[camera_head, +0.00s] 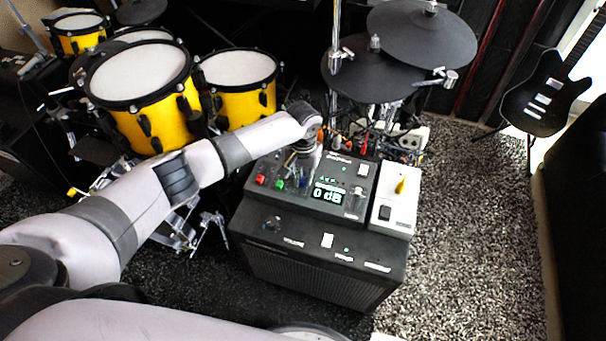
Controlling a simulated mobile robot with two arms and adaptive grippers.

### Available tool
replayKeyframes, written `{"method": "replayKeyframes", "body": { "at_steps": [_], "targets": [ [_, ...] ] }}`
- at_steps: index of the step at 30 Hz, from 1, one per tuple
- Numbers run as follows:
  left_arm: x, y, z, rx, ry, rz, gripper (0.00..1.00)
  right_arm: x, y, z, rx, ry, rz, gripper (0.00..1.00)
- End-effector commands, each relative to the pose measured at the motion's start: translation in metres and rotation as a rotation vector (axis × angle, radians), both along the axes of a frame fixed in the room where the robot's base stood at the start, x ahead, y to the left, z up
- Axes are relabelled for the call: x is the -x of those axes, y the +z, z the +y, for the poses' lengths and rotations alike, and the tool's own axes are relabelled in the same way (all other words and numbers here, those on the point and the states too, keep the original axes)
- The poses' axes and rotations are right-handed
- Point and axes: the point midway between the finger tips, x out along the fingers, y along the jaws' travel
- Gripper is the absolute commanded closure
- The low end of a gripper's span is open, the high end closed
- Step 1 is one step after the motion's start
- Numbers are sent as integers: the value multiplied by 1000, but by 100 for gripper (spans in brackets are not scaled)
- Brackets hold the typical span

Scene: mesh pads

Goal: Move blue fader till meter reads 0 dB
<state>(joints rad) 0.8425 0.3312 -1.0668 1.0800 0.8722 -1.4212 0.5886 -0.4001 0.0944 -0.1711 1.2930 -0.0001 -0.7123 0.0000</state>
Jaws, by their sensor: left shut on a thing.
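A black mixer box (275,199) has a red fader (260,180), a green fader (280,184) and a blue fader (303,183) in a row. To the right of the faders, a lit meter (328,194) reads 0 dB in pale green. My left gripper (296,167) reaches down from above at the blue fader and is shut on it. The fingertips are small and dark here, and the gripper and wrist hide part of the panel behind them. My right gripper is not in view.
The mixer box stands on a black amplifier (315,275). A white switch box (395,213) with a yellow knob is beside it. Yellow drums (165,115) stand behind at left, dark cymbals (421,35) above. A black guitar (540,101) is at right; the speckled rug (480,240) is clear.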

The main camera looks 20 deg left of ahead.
Motion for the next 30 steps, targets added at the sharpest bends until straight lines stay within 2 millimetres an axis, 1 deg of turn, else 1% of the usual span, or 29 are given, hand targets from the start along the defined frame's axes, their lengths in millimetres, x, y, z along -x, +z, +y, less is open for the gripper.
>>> {"method": "replayKeyframes", "body": {
  "at_steps": [1,9,10,18,27,30],
  "targets": [
    [-2,4,-3,6,-2,-3,100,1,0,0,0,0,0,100],
    [-1,2,-2,4,-2,0,100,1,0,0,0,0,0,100],
    [-1,2,-2,4,-2,0,85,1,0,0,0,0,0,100],
    [1,0,-1,1,-1,2,67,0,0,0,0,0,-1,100],
    [1,-1,0,-1,0,3,66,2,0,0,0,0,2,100],
    [1,5,0,0,-1,2,66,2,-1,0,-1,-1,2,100]
  ]
}}
